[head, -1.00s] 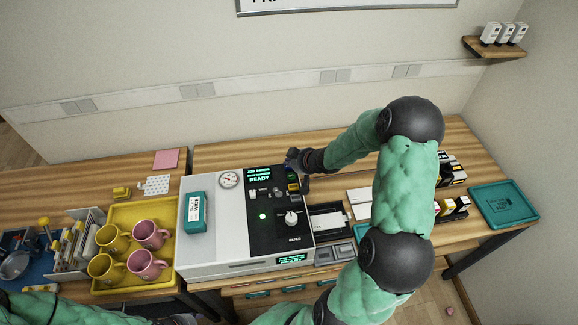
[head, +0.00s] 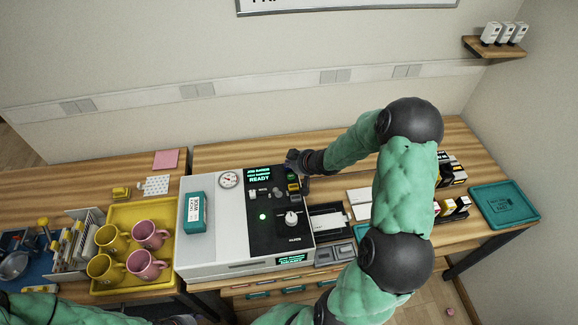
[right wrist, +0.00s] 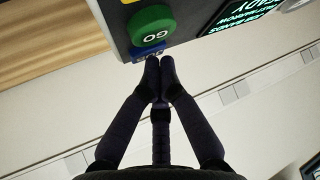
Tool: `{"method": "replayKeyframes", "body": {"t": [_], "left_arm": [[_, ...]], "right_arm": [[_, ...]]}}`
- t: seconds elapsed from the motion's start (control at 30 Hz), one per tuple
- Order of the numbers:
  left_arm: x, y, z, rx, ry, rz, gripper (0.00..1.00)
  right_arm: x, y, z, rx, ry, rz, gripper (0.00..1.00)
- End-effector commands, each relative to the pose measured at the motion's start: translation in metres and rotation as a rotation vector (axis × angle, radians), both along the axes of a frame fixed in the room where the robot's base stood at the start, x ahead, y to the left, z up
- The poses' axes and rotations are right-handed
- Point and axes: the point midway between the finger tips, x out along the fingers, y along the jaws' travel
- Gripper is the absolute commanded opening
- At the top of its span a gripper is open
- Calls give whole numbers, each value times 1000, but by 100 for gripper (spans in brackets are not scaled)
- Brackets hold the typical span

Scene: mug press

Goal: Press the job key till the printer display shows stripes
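The printer (head: 218,235) is a white box with a black control panel on the worktop. Its display (head: 260,174) is lit with green text lines ending in READY; the display also shows in part, inverted, in the right wrist view (right wrist: 243,15). The blue key (right wrist: 149,51), which I take for the job key, sits beside the round green GO button (right wrist: 151,27). My right gripper (right wrist: 160,66) has its fingertips together and empty, right at the blue key's edge; whether they touch it is unclear. In the head view, my right gripper (head: 293,160) is at the panel's far right corner. My left gripper is out of view.
A yellow tray (head: 118,207) with yellow and pink mugs stands left of the printer. A teal box (head: 195,212) lies on the printer's top. The panel also has a knob (head: 291,219). A teal tray (head: 503,204) is at the far right.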

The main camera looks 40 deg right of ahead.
Motion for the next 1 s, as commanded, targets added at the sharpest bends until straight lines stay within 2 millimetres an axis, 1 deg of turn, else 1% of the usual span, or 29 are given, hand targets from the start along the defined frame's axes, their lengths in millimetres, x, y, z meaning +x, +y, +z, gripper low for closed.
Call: {"method": "replayKeyframes", "body": {"t": [0.2,0.53,0.9,1.0], "left_arm": [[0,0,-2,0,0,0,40],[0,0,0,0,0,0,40],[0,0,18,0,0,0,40],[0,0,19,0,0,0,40]], "right_arm": [[0,0,-3,1,1,-1,0],[-1,0,-2,1,2,0,0],[-1,0,14,1,2,0,0],[-1,0,15,1,1,0,0]]}}
